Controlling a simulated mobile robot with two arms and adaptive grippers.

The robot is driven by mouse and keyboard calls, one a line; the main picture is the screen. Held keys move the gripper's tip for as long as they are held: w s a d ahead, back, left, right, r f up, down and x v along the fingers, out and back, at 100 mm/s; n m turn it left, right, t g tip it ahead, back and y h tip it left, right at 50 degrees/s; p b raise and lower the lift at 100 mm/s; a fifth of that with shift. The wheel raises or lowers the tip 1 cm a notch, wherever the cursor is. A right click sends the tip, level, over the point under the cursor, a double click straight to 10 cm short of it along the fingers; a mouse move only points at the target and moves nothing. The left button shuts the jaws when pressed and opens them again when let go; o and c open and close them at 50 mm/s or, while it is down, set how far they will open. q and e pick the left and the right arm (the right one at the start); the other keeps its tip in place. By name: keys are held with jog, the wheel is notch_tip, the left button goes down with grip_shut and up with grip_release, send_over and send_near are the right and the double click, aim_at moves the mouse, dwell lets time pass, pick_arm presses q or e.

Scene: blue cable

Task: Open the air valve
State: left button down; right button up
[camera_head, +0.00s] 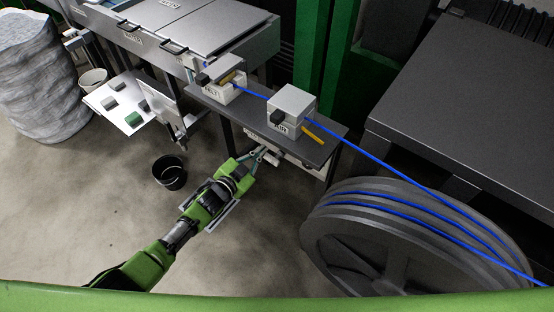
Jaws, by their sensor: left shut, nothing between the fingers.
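My left arm reaches in from the lower left, and its left gripper (258,156) is shut and empty. Its fingertips are at the underside of the dark shelf (325,146), close to some small pale fittings (273,157). The air valve cannot be told apart clearly among these small parts, and the shelf and gripper hide some of them. Whether the fingertips touch anything cannot be seen. My right gripper is not in view.
Two grey boxes (292,101) (222,72) stand on the shelf, with a blue cable (371,155) running through them to a large grey reel (335,226). A black bucket (169,174) stands on the floor left of my gripper. A dark machine (470,90) fills the right.

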pick_arm(q)
jog(key=shift+w+a+f+n+g+h+b, duration=0.15)
jog(key=shift+w+a+f+n+b, duration=0.2)
jog(key=shift+n, duration=0.25)
jog(key=shift+w+a+f+n+g+h+b, duration=0.15)
jog(key=shift+a+f+n+b, duration=0.15)
jog(key=shift+f+n, duration=0.25)
jog(key=shift+r, duration=0.1)
jog(key=s+a+r+p, duration=0.2)
jog(key=s+a+r, duration=0.3)
jog(key=s, duration=0.3)
jog(key=shift+a+r, duration=0.15)
jog(key=shift+r, duration=0.45)
jog(key=shift+s, duration=0.1)
